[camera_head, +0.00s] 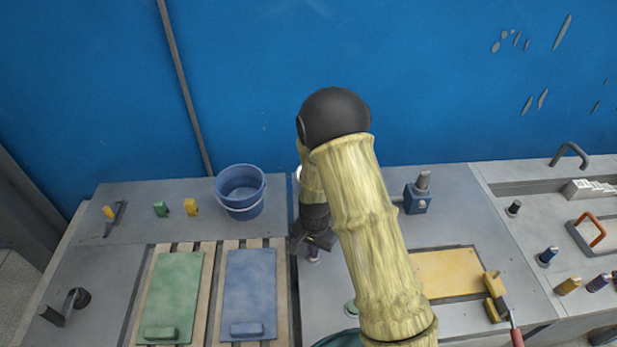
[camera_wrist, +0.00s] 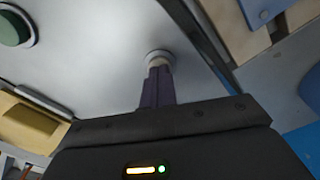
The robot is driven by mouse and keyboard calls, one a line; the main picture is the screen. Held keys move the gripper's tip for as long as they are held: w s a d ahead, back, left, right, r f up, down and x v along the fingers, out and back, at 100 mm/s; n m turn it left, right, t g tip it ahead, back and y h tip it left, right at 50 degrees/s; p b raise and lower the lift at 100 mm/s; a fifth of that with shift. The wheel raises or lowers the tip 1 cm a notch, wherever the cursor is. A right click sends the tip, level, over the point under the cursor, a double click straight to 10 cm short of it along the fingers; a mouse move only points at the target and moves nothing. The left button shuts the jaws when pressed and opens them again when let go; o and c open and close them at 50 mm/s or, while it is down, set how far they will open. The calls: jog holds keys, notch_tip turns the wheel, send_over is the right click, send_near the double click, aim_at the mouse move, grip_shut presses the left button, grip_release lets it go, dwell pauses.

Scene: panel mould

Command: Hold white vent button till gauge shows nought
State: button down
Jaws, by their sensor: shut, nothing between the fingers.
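In the wrist view, a pale round button in a light grey collar (camera_wrist: 159,54) sits on the grey bench top. My gripper (camera_wrist: 158,72) is shut, its dark fingers together, with the tips at the button. They look in contact, but I cannot tell whether the button is pressed down. In the head view my gripper (camera_head: 314,252) points down at the bench right of the blue panel, and the button is mostly hidden beneath it. No gauge face can be read. A white rounded edge (camera_head: 298,173) shows behind my arm, too covered to identify.
A green panel (camera_head: 174,290) and a blue panel (camera_head: 249,285) lie on slats at left. A blue bucket (camera_head: 240,190) stands behind them. A yellow sheet (camera_head: 447,273) and a blue block with a grey post (camera_head: 418,195) are at right. A green button (camera_wrist: 14,28) is near the gripper.

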jog(key=shift+r+p, duration=2.75)
jog(key=shift+r, duration=0.7)
jog(key=shift+r, duration=0.15)
jog(key=s+d+r+n+t, duration=0.1)
jog(key=s+d+r+n, duration=0.1)
jog(key=r, duration=0.4)
jog(key=s+d+r+n, duration=0.2)
jog(key=s+d+r, duration=0.2)
jog(key=s+r, duration=0.2)
jog(key=s+d+r+n+t, duration=0.1)
jog(key=s+d+r+n, duration=0.1)
jog(key=r, duration=0.6)
jog(key=shift+s+d+t, duration=0.3)
jog(key=shift+s+d, duration=0.5)
jog(key=shift+s, duration=0.35)
